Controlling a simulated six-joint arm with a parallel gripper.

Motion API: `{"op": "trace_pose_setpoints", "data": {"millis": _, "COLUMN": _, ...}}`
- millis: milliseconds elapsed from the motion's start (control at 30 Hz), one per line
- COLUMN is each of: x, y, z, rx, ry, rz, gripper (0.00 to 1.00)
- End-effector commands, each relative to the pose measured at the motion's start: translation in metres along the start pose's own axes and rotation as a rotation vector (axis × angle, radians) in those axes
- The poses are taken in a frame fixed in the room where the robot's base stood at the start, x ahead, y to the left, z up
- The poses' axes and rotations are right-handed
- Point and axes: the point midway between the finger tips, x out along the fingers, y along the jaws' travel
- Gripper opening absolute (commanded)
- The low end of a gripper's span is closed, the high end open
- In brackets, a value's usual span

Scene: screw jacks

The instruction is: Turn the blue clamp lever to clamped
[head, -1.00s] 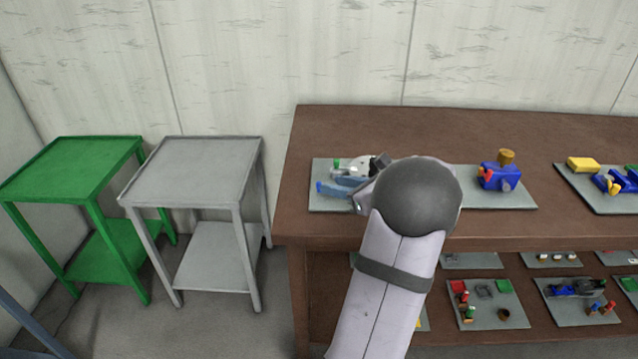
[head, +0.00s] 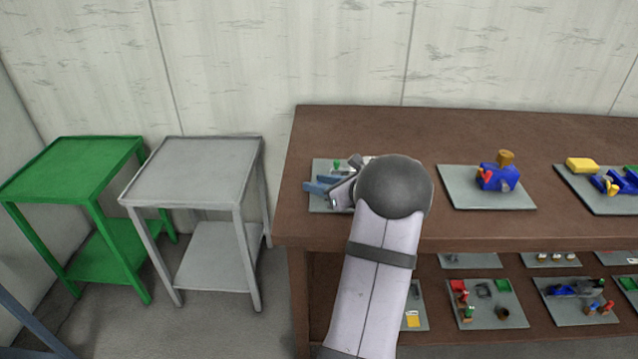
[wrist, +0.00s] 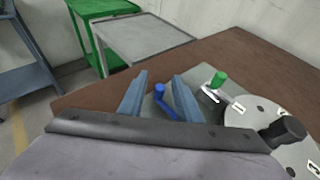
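The blue clamp lever (wrist: 161,95) is a small crank with an upright knob, on the grey plate (wrist: 205,112) in the wrist view. My gripper (wrist: 160,76) has its two blue-grey fingers apart, one on each side of the lever in the picture. I see no clear contact, and the height gap is hard to tell. In the head view my gripper (head: 314,184) is over the left part of the plate (head: 318,205) and hides the blue lever. The arm covers most of that plate.
A green-knobbed lever (wrist: 219,80) and a round pale disc with a black knob (wrist: 285,130) stand right of the blue lever. Another plate with a blue part (head: 498,178) lies to the right. Bare brown table (head: 340,130) lies behind. Grey (head: 195,165) and green side tables stand left.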

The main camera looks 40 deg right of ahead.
Motion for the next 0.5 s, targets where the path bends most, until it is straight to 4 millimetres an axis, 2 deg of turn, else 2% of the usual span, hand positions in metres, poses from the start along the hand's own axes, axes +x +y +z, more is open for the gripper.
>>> {"op": "trace_pose_setpoints", "data": {"millis": 100, "x": 0.0000, "y": 0.0000, "z": -0.0001, "rx": 0.000, "ry": 0.000, "rz": 0.000, "gripper": 0.31}}
{"op": "trace_pose_setpoints", "data": {"millis": 133, "x": 0.0000, "y": 0.0000, "z": -0.0001, "rx": 0.000, "ry": 0.000, "rz": 0.000, "gripper": 0.26}}
{"op": "trace_pose_setpoints", "data": {"millis": 233, "x": -0.0001, "y": 0.0001, "z": -0.0001, "rx": 0.000, "ry": 0.000, "rz": 0.000, "gripper": 0.02}}
{"op": "trace_pose_setpoints", "data": {"millis": 267, "x": -0.0001, "y": 0.0001, "z": -0.0001, "rx": -0.001, "ry": 0.000, "rz": 0.000, "gripper": 0.00}}
{"op": "trace_pose_setpoints", "data": {"millis": 500, "x": -0.0006, "y": 0.0002, "z": 0.0000, "rx": -0.003, "ry": 0.000, "rz": 0.006, "gripper": 0.00}}
